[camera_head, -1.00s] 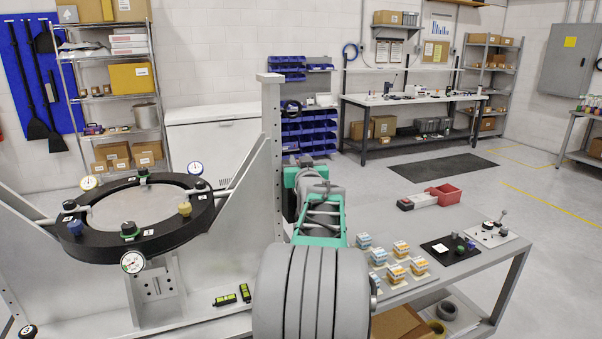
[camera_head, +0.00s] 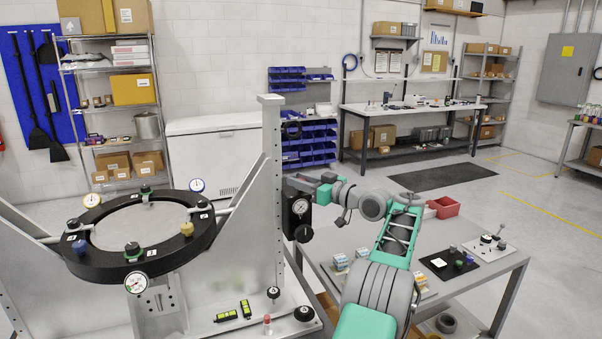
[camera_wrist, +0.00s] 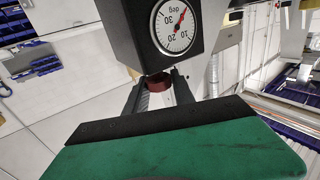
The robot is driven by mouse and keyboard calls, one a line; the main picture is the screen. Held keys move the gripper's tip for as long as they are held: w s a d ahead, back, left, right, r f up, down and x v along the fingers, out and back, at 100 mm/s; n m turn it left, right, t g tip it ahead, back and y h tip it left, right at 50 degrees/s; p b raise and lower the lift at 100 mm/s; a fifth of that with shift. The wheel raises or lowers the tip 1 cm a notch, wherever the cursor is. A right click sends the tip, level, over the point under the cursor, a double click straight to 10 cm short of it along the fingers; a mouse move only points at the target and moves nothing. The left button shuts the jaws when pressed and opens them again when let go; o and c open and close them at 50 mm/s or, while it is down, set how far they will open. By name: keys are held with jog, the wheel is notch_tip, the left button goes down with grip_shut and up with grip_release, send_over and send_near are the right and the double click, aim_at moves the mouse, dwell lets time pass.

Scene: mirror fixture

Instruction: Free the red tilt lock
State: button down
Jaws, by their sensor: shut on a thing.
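A black tilt box with a white degree dial (camera_head: 298,208) is fixed to the right side of the grey upright. It also shows at the top of the wrist view (camera_wrist: 150,30), its dial needle red. The dark red tilt lock (camera_wrist: 158,82) is a small round knob at the box's end in the wrist view. My gripper (camera_wrist: 160,90) has a finger on each side of this knob and is shut on it. In the head view, my gripper (camera_head: 304,184) reaches the box from the right; the knob is hidden there.
The black mirror ring (camera_head: 95,250) with gauges and coloured knobs stands left of the upright (camera_head: 271,150). Two green levels (camera_head: 233,311), black knobs and a small red-topped post (camera_head: 267,322) are on the fixture base. A side table (camera_head: 350,240) holds small boxes and a control panel.

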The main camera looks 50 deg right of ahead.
jog(key=shift+n+y+p, duration=0.5)
jog(key=shift+y+p, duration=0.25)
jog(key=shift+y, duration=0.05)
jog(key=c, duration=1.1)
grip_release()
jog(key=shift+o, duration=0.2)
